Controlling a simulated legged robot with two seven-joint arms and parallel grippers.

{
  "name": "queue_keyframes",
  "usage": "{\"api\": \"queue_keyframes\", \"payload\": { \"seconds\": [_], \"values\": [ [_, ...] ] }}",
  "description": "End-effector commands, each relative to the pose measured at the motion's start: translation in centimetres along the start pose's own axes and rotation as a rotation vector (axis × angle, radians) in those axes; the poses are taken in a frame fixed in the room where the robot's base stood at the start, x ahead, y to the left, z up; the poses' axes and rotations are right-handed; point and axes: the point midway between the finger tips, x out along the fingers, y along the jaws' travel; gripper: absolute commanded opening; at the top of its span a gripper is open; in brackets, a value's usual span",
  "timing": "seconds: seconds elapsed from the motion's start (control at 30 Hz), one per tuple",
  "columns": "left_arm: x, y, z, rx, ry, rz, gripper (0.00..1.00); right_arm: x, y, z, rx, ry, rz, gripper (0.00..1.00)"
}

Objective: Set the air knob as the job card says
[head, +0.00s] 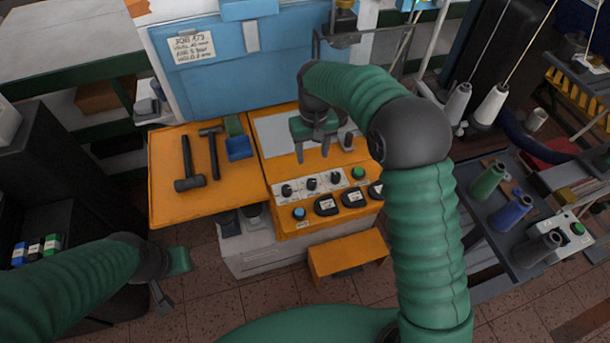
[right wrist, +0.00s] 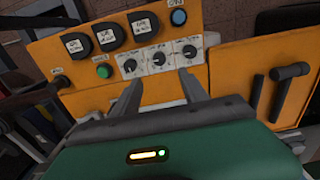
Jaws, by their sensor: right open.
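The job card (head: 191,47) is on the blue machine panel; its small text seems to include an air line in bar, but I cannot read it surely. Three black knobs on white dial plates sit in a row on the orange panel: left (head: 286,190), middle (head: 311,184) and right (head: 335,177). In the right wrist view the row appears reversed, with the middle knob (right wrist: 159,58) between the fingers. I cannot tell which knob is for air. My right gripper (head: 313,150) is open and empty, apart from the knobs; its fingers also show in the wrist view (right wrist: 160,84). My left gripper (head: 168,284) is low at left, its jaws unclear.
A green button (head: 358,173), a blue button (head: 299,213) and black labelled gauges (head: 326,205) surround the dials. Two hammers (head: 187,165) lie on the orange shelf at left. Spools (head: 512,210) stand on a dark tray at right.

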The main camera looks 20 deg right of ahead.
Motion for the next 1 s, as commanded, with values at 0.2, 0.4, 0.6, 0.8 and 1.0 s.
{"api": "queue_keyframes", "payload": {
  "seconds": [0.2, 0.4, 0.6, 0.8, 1.0],
  "values": [
    [-0.6, 0.0, -0.2, 0.001, 0.000, 0.000, 0.36, 6.1, -0.4, -0.3, 0.001, -0.012, 0.004, 0.52],
    [-1.1, 0.0, -0.3, 0.001, 0.000, 0.000, 0.36, 11.0, -0.7, -0.3, -0.001, -0.008, 0.008, 0.52],
    [-1.4, 0.0, -0.4, 0.000, 0.001, 0.000, 0.36, 13.8, -0.5, -0.2, 0.000, -0.003, 0.006, 0.52],
    [-1.4, 0.0, -0.3, 0.000, 0.000, 0.000, 0.36, 14.4, -0.3, -0.3, 0.000, -0.004, 0.004, 0.52],
    [-1.4, 0.0, -0.4, 0.001, 0.000, 0.000, 0.36, 14.4, -0.4, -0.3, 0.000, -0.004, 0.005, 0.40]
  ]
}}
